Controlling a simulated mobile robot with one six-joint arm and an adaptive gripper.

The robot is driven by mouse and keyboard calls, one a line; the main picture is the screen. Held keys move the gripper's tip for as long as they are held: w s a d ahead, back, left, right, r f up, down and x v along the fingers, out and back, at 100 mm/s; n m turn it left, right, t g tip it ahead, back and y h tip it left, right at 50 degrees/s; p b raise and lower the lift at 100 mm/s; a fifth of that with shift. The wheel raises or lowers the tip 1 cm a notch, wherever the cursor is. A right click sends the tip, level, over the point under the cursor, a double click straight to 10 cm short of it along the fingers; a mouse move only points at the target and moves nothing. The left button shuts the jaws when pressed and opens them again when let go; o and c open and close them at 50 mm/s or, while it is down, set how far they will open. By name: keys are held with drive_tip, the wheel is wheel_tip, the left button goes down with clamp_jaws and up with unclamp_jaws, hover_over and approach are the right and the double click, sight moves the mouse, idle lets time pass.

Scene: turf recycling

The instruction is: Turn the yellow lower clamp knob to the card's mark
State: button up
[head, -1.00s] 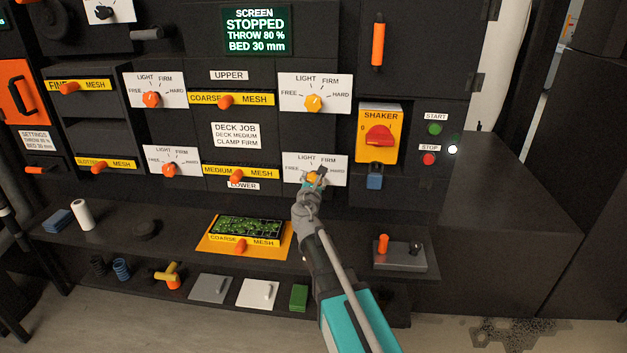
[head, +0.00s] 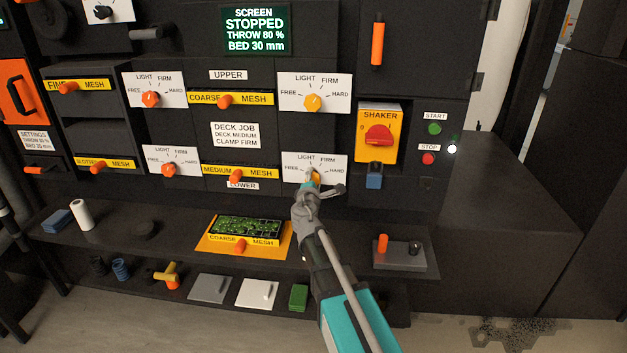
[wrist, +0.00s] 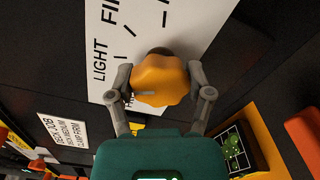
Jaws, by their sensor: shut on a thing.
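The yellow lower clamp knob (head: 316,178) sits on the lower right white dial plate (head: 338,163), marked FREE, LIGHT, FIRM and HARD. My gripper (head: 324,183) is on this knob and partly hides it in the head view. In the wrist view, the fingers of my gripper (wrist: 162,88) stand on either side of the lobed knob (wrist: 160,76), shut on it. A short grey line shows on the knob's face, on the side toward LIGHT and FREE; its exact mark cannot be told. The card (head: 236,136) reads DECK MEDIUM, CLAMP FIRM.
A similar yellow knob (head: 313,103) is above. The yellow shaker panel (head: 378,130) with a red switch and the blue block (head: 374,181) are close on the right. A shelf below holds a coarse mesh tray (head: 213,248) and a grey box (head: 400,256). The screen (head: 255,29) reads STOPPED.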

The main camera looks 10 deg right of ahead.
drive_tip(key=m, duration=0.5)
drive_tip(key=shift+m, duration=0.3)
drive_tip(key=m, duration=0.4)
drive_tip(key=shift+f+m, duration=0.1)
drive_tip(key=shift+m, duration=0.3)
drive_tip(key=o, duration=1.1)
drive_tip(key=shift+o, duration=0.2)
drive_tip(key=v, duration=1.2)
